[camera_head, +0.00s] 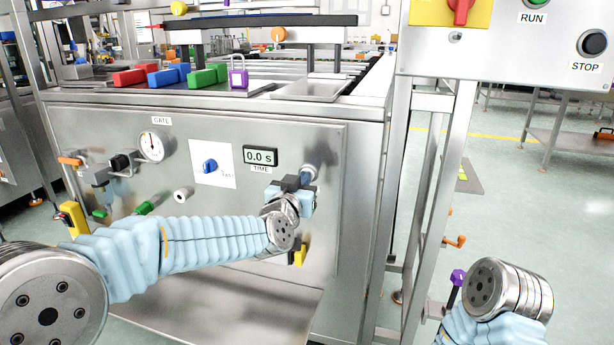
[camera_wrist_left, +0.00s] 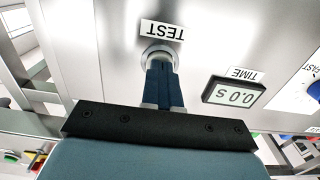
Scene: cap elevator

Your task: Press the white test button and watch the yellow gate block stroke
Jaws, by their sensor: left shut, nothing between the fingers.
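The test button sits in a round metal ring (camera_wrist_left: 160,52) under the TEST label (camera_wrist_left: 162,31) in the left wrist view; the ring also shows on the steel front panel in the head view (camera_head: 309,172). My left gripper (camera_head: 302,184) is shut and empty, pointing at the button. In the left wrist view its dark blue fingers (camera_wrist_left: 162,82) overlap the button's face and hide most of it; I cannot tell whether they touch or press it. I cannot tell which yellow part is the gate block. My right arm shows at lower right, but its gripper is out of view.
The TIME display (camera_head: 260,156) reads 0.0 s. The GATE gauge (camera_head: 151,147) and a blue knob (camera_head: 210,166) are on the same panel. Coloured blocks (camera_head: 203,77) lie on the ledge above. A post (camera_head: 440,190) and the RUN/STOP box (camera_head: 520,45) stand at right.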

